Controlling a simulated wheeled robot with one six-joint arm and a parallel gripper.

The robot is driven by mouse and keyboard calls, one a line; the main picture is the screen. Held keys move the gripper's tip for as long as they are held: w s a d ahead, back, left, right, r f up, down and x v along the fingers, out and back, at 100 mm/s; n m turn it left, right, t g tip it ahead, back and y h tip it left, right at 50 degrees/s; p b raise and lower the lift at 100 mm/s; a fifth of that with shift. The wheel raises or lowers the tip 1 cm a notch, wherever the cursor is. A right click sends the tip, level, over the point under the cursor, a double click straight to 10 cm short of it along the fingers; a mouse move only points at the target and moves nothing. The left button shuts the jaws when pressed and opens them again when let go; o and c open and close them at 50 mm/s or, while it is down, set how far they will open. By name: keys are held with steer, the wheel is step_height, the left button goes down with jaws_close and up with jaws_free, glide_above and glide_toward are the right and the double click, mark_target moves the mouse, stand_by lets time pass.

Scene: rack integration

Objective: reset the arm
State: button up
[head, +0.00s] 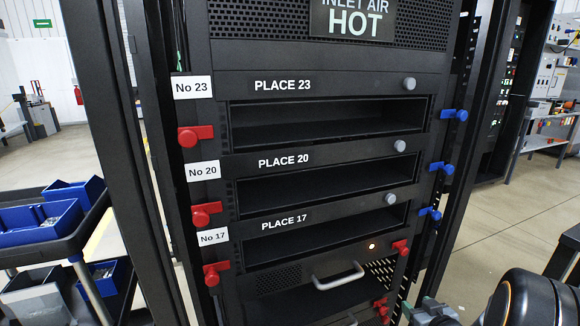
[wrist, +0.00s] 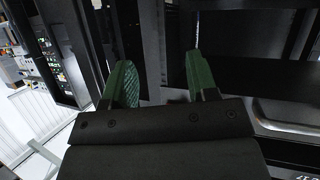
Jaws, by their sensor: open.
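My gripper (wrist: 160,85) shows in the wrist view with its two green fingers spread apart and nothing between them. In the head view only part of my arm shows at the bottom right, low in front of the rack. The black rack (head: 330,87) fills the middle of the head view. It has three open, empty-looking slots, labelled PLACE 23 (head: 283,85), PLACE 20 (head: 283,160) and PLACE 17 (head: 284,222). In the wrist view dark rack parts and a light handle lie beyond the fingers at the right.
A silver handle (head: 337,275) sticks out below PLACE 17. A cart with blue bins (head: 40,222) stands at the left.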

steer(key=s+a+r+m+g+h+p, duration=0.1)
steer(key=a+r+g+h+p, duration=0.15)
steer(key=r+p, duration=0.55)
steer(key=s+a+r+m+g+h+p, duration=0.1)
steer(key=a+r+g+p, duration=0.2)
steer(key=r, duration=1)
steer(key=s+a+r+g+y+p, duration=0.3)
steer(key=s+a+r+g+p, duration=0.1)
steer(key=s+a+r+p, duration=0.5)
steer(key=s+a+r, duration=0.1)
steer(key=s+a, duration=0.1)
steer(key=a, duration=0.1)
steer(key=shift+s+a+r+n, duration=0.2)
steer(key=shift+r+n, duration=0.1)
steer(key=shift+r, duration=0.1)
steer(key=shift+d, duration=0.1)
steer(key=shift+c, duration=1.2)
steer(key=shift+d, duration=0.1)
